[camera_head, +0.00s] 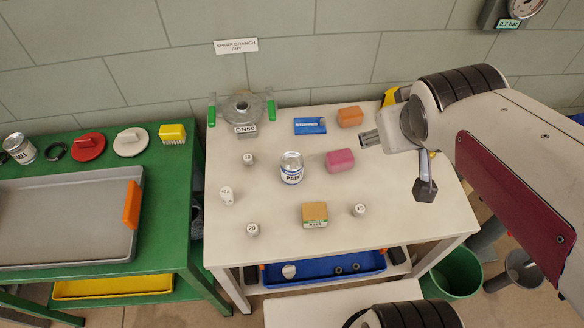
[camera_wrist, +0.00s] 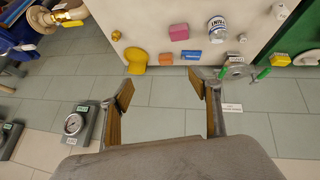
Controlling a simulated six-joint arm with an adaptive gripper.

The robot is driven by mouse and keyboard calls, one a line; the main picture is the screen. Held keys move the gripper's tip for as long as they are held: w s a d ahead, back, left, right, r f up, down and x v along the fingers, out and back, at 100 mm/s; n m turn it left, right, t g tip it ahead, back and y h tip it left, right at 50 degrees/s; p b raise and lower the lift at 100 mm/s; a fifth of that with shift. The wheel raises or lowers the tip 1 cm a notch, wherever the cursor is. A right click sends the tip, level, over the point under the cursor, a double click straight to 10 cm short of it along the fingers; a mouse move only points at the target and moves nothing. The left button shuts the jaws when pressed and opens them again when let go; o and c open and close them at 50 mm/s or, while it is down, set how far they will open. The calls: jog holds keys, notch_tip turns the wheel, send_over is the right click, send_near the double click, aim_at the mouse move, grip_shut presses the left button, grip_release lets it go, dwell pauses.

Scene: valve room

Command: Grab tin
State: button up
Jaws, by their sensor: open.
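A white and blue paint tin (camera_head: 291,168) stands upright in the middle of the white table (camera_head: 270,228).
A pink block (camera_head: 340,160) lies right of the tin, and a blue box (camera_head: 310,125) and orange block (camera_head: 350,116) lie behind it. A brown block (camera_head: 314,214) and small numbered pieces lie around. A DN50 valve (camera_head: 243,107) stands at the back. Another tin (camera_head: 20,148) is on the green table.

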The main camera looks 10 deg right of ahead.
jog(key=w+d+f+n+t+y, duration=0.1)
jog(key=w+f+n, duration=0.2)
jog(key=w+f, duration=0.4)
jog(key=w+d+f+n+t+y, duration=0.1)
jog(key=w+f+n, duration=0.3)
jog(key=w, duration=0.6)
jog(key=n+y, duration=0.3)
jog(key=y, duration=0.8)
send_near(290, 161)
jog(key=shift+w+a+f+g, duration=0.2)
jog(key=shift+w+a+g, duration=0.2)
jog(key=shift+w+a, duration=0.4)
jog(key=shift+x, duration=1.3)
